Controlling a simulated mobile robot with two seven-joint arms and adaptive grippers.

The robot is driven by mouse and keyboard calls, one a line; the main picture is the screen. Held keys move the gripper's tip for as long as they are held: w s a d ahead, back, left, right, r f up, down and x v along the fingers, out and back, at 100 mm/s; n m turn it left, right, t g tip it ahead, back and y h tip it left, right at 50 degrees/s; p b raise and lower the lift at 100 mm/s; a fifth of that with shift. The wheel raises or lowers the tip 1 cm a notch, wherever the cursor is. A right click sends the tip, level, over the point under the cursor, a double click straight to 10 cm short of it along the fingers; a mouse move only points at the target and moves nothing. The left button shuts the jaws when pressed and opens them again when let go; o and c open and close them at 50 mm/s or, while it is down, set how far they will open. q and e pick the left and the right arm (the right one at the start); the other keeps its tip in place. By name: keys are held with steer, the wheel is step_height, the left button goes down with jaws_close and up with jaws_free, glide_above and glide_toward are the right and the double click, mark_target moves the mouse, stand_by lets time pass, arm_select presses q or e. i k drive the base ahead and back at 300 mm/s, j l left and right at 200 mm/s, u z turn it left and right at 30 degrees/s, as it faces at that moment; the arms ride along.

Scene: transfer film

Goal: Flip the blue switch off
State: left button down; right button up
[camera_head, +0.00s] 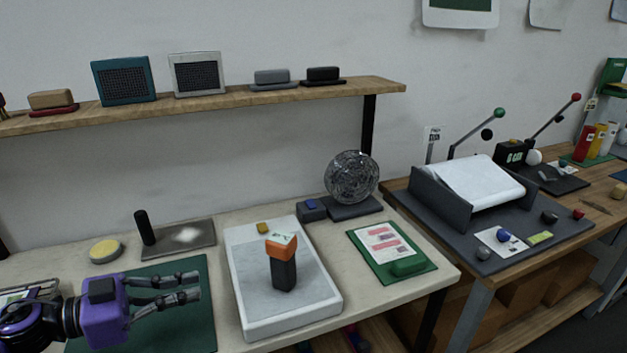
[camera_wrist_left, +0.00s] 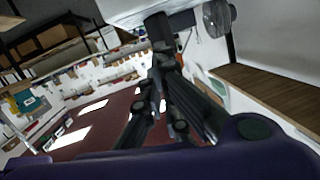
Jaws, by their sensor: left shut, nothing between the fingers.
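A small dark box with a blue top (camera_head: 311,206), which looks like the blue switch, stands on the left table. It is beside the dark base of a round wire-mesh fan (camera_head: 351,177). I cannot tell which way the switch is set. My left gripper (camera_head: 192,284), on a purple wrist, is over the green mat at the front left. It is shut and empty, apart from the switch, with the white tray between them. In the left wrist view its fingers (camera_wrist_left: 160,30) point toward the top, and the fan (camera_wrist_left: 217,18) shows at the upper right. My right gripper is not in view.
A white tray (camera_head: 240,310) holds an upright black and orange tool (camera_head: 284,268). A green board (camera_head: 413,279) lies right of it. A black post (camera_head: 144,228) stands on a grey plate behind my gripper. A wooden shelf (camera_head: 220,98) hangs above the table.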

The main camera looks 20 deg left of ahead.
mark_target(312, 205)
steer(key=i, duration=1.3)
